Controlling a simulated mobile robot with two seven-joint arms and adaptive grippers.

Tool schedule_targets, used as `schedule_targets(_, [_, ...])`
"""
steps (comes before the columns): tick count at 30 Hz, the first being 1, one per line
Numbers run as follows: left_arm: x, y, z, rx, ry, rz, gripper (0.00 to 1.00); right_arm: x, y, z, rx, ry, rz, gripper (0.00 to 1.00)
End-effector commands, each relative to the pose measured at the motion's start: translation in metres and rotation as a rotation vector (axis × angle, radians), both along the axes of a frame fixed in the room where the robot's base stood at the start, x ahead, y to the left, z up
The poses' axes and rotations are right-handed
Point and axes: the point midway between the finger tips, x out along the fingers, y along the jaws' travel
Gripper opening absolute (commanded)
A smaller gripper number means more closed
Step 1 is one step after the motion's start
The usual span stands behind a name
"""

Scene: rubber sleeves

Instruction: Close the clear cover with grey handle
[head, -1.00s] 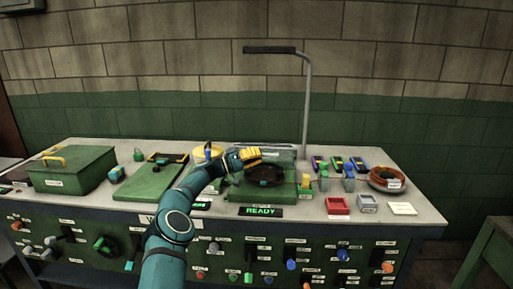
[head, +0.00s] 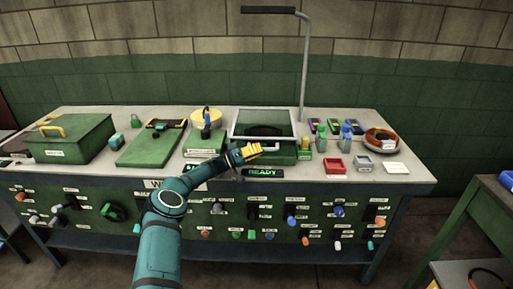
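The clear cover (head: 263,115) has a light frame and sits on the green box (head: 284,155) at the middle of the bench. A dark round part shows through or under it. The grey handle is not clearly distinguishable. My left gripper (head: 252,150), with yellow fingers, is in front of the box's left front, near the cover's near edge. I cannot tell whether it touches it, nor how far its fingers are apart. My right gripper is out of view.
A lit READY sign (head: 263,172) is at the front edge. A yellow round item (head: 208,117) stands left of the cover. A bent grey pole (head: 305,70) rises behind. Small red (head: 333,165) and grey trays lie to the right. A large green box (head: 70,139) stands left.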

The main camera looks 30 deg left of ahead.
Motion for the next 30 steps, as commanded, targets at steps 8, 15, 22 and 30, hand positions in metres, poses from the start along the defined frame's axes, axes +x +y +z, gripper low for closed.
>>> schedule_targets(8, [-0.002,-0.004,-0.014,0.004,0.02,-0.011,0.19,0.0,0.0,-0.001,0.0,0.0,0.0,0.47])
schedule_targets(15, [-0.001,-0.002,-0.01,0.003,0.015,-0.007,0.27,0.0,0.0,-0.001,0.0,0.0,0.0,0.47])
schedule_targets(22, [-0.001,-0.001,0.004,0.004,0.011,-0.006,0.27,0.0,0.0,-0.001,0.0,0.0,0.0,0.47])
schedule_targets(30, [-0.002,-0.002,0.053,0.005,0.01,-0.008,0.27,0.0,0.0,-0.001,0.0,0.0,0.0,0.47])
